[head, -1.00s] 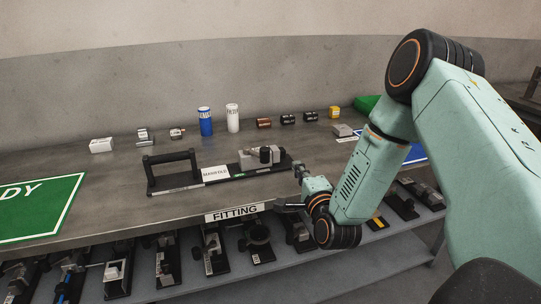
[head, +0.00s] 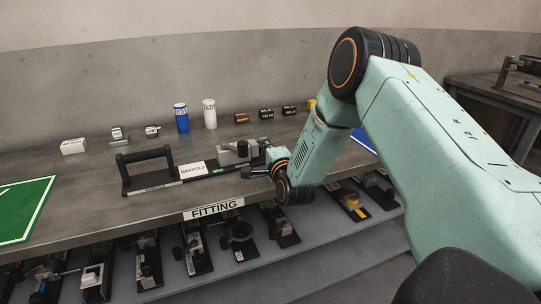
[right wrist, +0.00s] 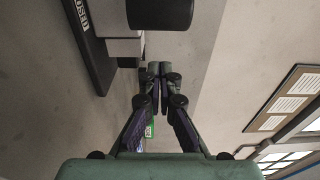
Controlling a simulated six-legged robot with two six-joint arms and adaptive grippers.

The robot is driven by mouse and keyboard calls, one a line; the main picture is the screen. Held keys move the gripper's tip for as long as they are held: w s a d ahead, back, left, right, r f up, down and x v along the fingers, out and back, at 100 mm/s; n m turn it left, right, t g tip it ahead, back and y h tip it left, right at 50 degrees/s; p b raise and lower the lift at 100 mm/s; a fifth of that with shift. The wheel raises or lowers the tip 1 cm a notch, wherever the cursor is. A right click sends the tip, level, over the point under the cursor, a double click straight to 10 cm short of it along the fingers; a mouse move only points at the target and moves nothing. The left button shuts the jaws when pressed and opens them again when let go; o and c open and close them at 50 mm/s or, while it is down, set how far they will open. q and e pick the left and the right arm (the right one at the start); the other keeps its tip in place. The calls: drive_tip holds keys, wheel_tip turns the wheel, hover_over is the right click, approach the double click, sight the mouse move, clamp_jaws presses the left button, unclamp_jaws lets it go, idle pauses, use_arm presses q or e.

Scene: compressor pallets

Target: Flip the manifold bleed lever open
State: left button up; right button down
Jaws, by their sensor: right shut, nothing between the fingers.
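The manifold is a grey block (head: 234,152) on a long black base (head: 150,188), with a white MANIFOLD card (head: 192,170) and a black carry handle (head: 143,156) at its left. Its bleed lever is too small to tell apart in the head view. My right gripper (head: 266,146) is at the right end of the manifold, close to it. In the right wrist view my fingers (right wrist: 153,70) are together with nothing between them. The grey block (right wrist: 122,40) and a black round part (right wrist: 160,12) lie just beyond the fingertips, at upper left. My left gripper is not in view.
A blue bottle (head: 182,118), a white bottle (head: 209,113) and several small parts stand along the back of the bench. A green sign (head: 25,205) lies at left. A lower shelf (head: 260,275) holds several fixtures. The bench's front edge bears a FITTING label (head: 213,210).

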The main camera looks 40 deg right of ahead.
drive_tip(key=a, duration=0.3)
drive_tip(key=shift+s, duration=0.2)
drive_tip(key=shift+a, duration=0.6)
drive_tip(key=shift+d, duration=0.1)
drive_tip(key=shift+a+b, duration=0.25)
drive_tip(key=shift+b, duration=0.05)
drive_tip(key=shift+s+m+h, duration=0.15)
drive_tip(key=shift+m+h, duration=0.15)
drive_tip(key=shift+h, duration=0.2)
